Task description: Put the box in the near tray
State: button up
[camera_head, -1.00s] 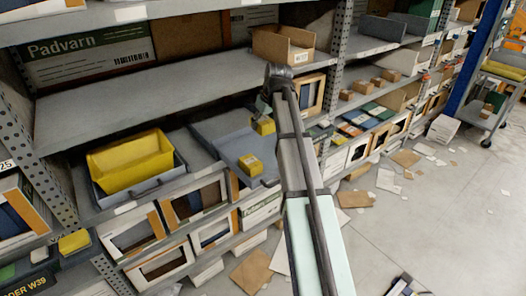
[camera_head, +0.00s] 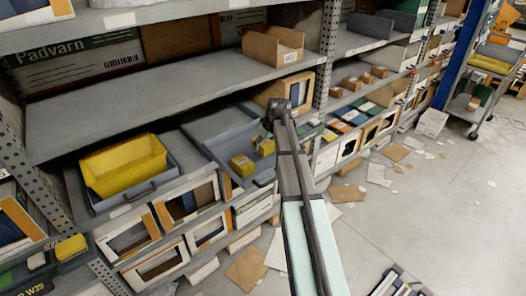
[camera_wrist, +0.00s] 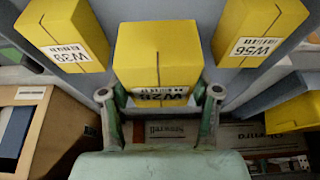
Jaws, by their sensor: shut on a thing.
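My gripper (camera_wrist: 160,94) is shut on a yellow box (camera_wrist: 158,55) in the wrist view, one finger on each side of it. A white label shows on its lower face. Two more yellow boxes stand beside it, one on the left (camera_wrist: 62,32) and one on the right (camera_wrist: 259,30). In the head view a grey tray (camera_head: 205,128) on the middle shelf has one yellow box (camera_head: 243,165) at its front. Another yellow box (camera_head: 265,147) shows beside my arm; I cannot tell whether it is the held one. My arm hides the fingers there.
A second grey tray (camera_head: 150,188) at left holds a yellow bin (camera_head: 122,165). The shelf board above (camera_head: 130,115) is mostly bare, with an open brown carton (camera_head: 272,47) at its right. A perforated upright (camera_head: 328,50) stands right of my arm. Cardboard litters the floor.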

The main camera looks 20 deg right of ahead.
aim_at(263, 159)
jog(key=shift+f+p, duration=0.4)
jog(key=shift+f, duration=2.1)
jog(key=shift+f, duration=0.15)
jog(key=o, duration=1.2)
jog(key=b+v, duration=0.2)
jog(key=v, duration=1)
